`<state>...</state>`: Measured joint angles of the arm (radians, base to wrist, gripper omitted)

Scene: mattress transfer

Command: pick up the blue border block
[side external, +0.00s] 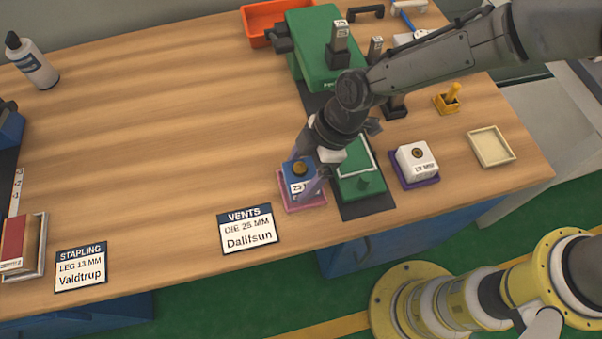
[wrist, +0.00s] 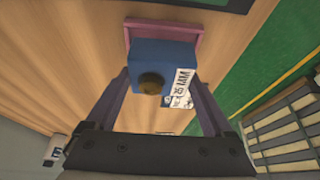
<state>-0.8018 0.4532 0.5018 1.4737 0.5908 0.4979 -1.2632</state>
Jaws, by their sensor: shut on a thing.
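The blue border block (side external: 297,184) has a brass knob on top and a white label reading 25. It is at the pink tray (side external: 314,202) near the front edge of the bench. My gripper (side external: 303,179) is shut on the block, with one purple finger on each side. In the wrist view the blue block (wrist: 158,54) is between the fingers of my gripper (wrist: 160,90), with the pink tray (wrist: 192,32) behind it. I cannot tell whether the block rests in the tray or is slightly clear of it.
A green fixture (side external: 357,181) on a dark mat is just right of the block. A white block (side external: 415,158) on a purple tray and an empty cream tray (side external: 491,147) are further right. The bench's middle left is clear.

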